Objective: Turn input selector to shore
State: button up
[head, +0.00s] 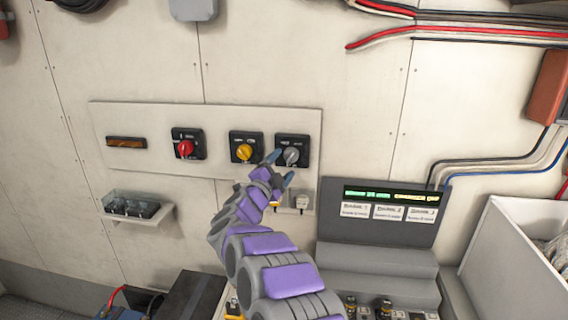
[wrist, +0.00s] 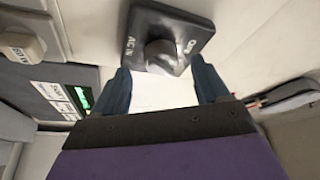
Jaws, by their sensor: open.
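A black square switch plate with a grey knob (head: 291,156) sits at the right end of the cream wall panel. In the wrist view its plate (wrist: 196,35) reads "AC IN" on one side, with another small label too unclear to read for sure. The grey knob (wrist: 162,56) shows between and just beyond my fingertips. My gripper (head: 281,168) is open in front of the switch, a finger to each side of the knob. In the wrist view my gripper (wrist: 163,78) has nothing between its fingers. Contact with the knob cannot be told.
A yellow knob (head: 244,152) and a red knob (head: 185,148) are left on the panel (head: 220,120). An outlet (head: 302,201) is just below my gripper. A display console (head: 380,225) stands lower right, beside a white bin (head: 505,245). A small shelf (head: 150,215) is at left.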

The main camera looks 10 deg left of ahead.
jog(key=v, duration=1.4)
jog(key=shift+p, duration=0.35)
jog(key=shift+a, duration=0.1)
